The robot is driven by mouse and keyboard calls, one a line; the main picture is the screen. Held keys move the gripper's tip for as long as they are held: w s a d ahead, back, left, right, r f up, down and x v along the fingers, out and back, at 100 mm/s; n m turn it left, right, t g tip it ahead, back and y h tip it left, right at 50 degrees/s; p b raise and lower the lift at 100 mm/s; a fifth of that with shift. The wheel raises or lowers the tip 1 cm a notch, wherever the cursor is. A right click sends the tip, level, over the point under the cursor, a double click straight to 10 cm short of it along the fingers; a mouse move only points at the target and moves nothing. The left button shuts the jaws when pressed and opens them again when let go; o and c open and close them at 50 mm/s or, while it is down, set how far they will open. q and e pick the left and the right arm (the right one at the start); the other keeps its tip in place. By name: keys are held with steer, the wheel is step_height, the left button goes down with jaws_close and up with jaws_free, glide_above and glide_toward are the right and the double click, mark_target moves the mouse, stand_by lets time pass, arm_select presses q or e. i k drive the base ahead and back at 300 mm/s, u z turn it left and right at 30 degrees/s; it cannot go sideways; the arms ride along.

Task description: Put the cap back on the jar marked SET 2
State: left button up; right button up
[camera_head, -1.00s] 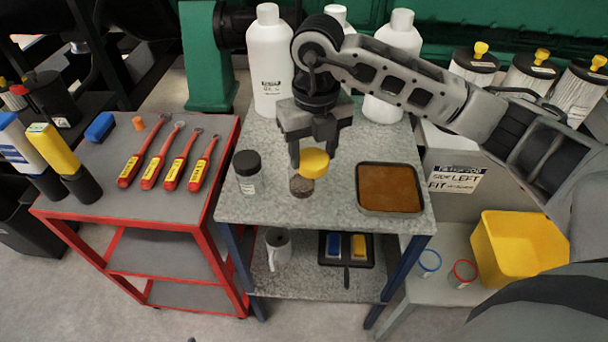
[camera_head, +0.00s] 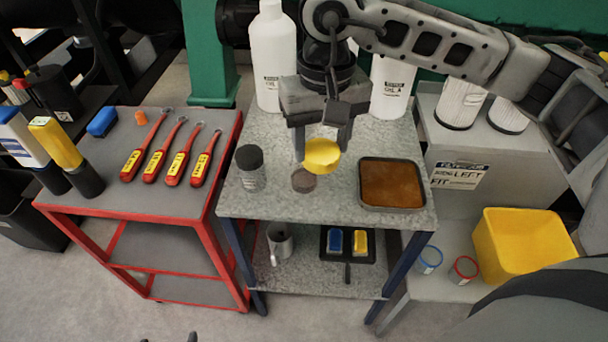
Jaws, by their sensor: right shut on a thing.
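A yellow cap (camera_head: 322,155) is in my right gripper (camera_head: 322,142), whose fingers are shut on it. The cap is tilted, just above and to the right of a small open jar (camera_head: 304,181) with brownish contents on the grey worktable (camera_head: 285,206). The cap and jar look apart. A second jar with a black lid (camera_head: 249,158) and a pale label stands upright to the left. No SET 2 marking is legible on either jar. My left gripper is not recognisable in the view.
A tray of brown liquid (camera_head: 391,184) lies right of the open jar. White bottles (camera_head: 272,70) stand behind my right gripper. A red cart (camera_head: 200,228) with several red-handled tools is at left. A yellow bin (camera_head: 520,250) is at right. Some tabletop around the open jar is clear.

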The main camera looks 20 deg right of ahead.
mark_target(303, 181)
steer(key=u, duration=1.8)
steer(key=k, duration=1.2)
steer(key=z, duration=1.6)
steer(key=i, duration=0.5)
steer(key=u, duration=0.05)
